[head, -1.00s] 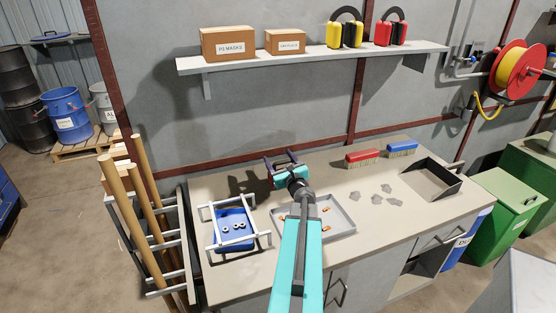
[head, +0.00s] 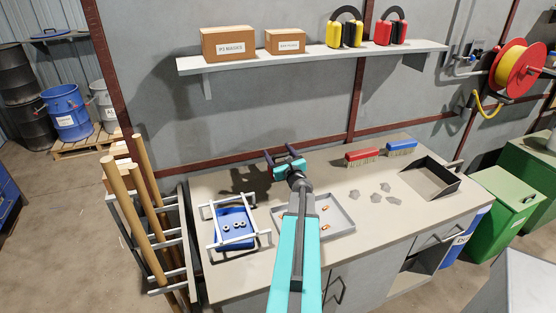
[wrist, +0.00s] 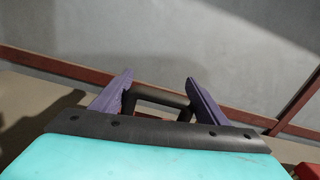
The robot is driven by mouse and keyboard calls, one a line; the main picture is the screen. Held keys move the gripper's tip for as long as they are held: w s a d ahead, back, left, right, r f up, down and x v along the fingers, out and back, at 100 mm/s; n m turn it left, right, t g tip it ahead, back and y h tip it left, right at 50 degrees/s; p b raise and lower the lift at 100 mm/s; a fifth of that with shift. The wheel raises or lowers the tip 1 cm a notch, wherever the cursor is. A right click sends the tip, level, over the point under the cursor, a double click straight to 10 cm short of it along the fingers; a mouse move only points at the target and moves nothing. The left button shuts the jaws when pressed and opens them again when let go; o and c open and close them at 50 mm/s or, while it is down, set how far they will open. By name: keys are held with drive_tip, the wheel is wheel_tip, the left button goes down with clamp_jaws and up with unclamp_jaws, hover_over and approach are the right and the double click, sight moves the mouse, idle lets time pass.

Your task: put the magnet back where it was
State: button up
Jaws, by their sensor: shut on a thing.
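My gripper (head: 283,158) is over the back part of the bench, near the wall. In the wrist view its two purple fingers (wrist: 160,85) stand apart, with a dark bent handle-like bar (wrist: 160,97) between them. I take this bar to be part of the magnet. The rest of the magnet is hidden behind the gripper body, so I cannot tell whether it touches the bench.
A grey tray (head: 345,221) with copper-coloured bits lies under my arm. Left of it is a blue tray (head: 235,216) with small rings, inside a white frame. Grey lumps (head: 384,187), red (head: 362,154) and blue (head: 401,146) brushes and a dark open pan (head: 456,184) are to the right.

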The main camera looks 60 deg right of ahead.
drive_tip(key=shift+f+p, duration=0.55)
drive_tip(key=shift+f, duration=1.1)
drive_tip(key=shift+f, duration=0.15)
drive_tip(key=o, duration=2.1)
drive_tip(key=shift+b+v, duration=2.05)
drive_tip(key=shift+v, duration=4.05)
